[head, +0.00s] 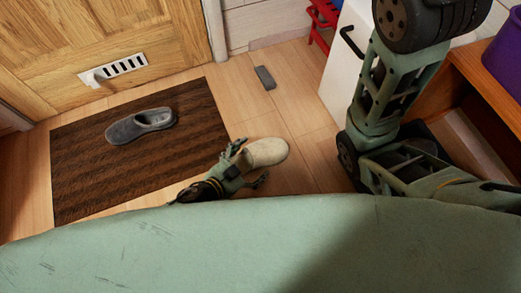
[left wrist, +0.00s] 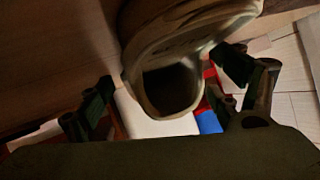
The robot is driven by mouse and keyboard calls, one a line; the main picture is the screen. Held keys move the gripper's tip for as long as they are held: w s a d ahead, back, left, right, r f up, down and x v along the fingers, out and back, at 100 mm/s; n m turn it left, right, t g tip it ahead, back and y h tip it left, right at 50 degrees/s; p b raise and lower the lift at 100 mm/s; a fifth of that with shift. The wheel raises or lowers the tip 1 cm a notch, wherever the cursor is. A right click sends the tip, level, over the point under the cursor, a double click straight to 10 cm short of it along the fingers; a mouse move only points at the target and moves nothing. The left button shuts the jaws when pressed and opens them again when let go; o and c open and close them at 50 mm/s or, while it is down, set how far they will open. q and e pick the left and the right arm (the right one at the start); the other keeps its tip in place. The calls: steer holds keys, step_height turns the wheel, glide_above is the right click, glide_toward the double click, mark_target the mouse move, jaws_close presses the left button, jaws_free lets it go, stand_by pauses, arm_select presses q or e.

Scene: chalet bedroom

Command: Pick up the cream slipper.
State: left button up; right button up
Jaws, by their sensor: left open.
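The cream slipper (head: 266,152) lies on the wooden floor just right of the dark mat in the head view. My left gripper (head: 250,164) is low at its left end, with one finger on each side. In the left wrist view the slipper (left wrist: 168,65) shows its dark opening between the spread fingers of the left gripper (left wrist: 170,90). A gap shows at the left finger; the right finger is close to the slipper, and I cannot tell whether it touches. The right gripper is out of view.
A grey slipper (head: 141,125) lies on the brown striped mat (head: 85,185). A small dark grey block (head: 265,77) lies on the floor. A wooden door (head: 120,40) stands behind. White furniture (head: 345,75), a wooden shelf (head: 485,80) and my right arm take up the right.

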arm_select(q)
steer(key=shift+r, duration=0.15)
steer(key=shift+s, duration=0.1)
steer(key=c, duration=1.1)
steer(key=shift+c, duration=0.7)
